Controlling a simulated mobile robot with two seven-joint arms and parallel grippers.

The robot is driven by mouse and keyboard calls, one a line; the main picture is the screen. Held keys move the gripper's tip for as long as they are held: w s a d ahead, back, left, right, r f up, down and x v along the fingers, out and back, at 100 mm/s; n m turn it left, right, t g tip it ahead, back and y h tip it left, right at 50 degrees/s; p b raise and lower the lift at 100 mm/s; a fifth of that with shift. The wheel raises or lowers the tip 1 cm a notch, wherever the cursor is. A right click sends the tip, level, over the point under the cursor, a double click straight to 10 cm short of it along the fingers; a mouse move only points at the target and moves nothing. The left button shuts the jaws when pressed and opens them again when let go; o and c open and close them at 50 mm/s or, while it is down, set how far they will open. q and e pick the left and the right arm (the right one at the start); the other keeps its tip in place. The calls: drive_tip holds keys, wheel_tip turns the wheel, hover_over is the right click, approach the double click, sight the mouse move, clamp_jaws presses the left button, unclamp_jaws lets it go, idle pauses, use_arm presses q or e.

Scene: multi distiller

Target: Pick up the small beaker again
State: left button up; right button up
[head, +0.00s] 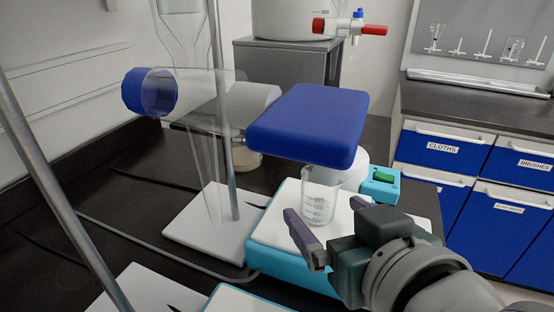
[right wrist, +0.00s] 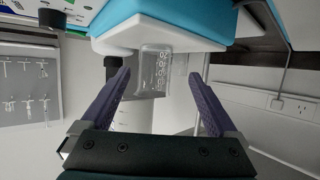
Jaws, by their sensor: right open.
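The small clear beaker (head: 318,196) stands upright on the white top of a light-blue device (head: 272,232), under a blue block (head: 310,122). White graduation marks show on it. My right gripper (head: 323,212) is open, with its two purple fingers pointing at the beaker from the front right. In the right wrist view the picture is turned over, and the beaker (right wrist: 155,62) shows just beyond and between the fingertips (right wrist: 160,75). I cannot tell whether the fingers touch the glass. My left gripper is not in view.
A metal stand rod (head: 223,130) on a white base (head: 196,236) holds clear glassware at left. Another rod (head: 62,195) crosses the near left. A green switch (head: 384,176) sits right of the beaker. Blue drawers (head: 445,150) stand at the back right.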

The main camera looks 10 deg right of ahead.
sight(327, 206)
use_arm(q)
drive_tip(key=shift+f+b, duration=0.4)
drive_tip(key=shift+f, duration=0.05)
use_arm(e)
drive_tip(key=x, duration=0.5)
drive_tip(key=shift+d, duration=0.35)
drive_tip(key=shift+c, duration=0.4)
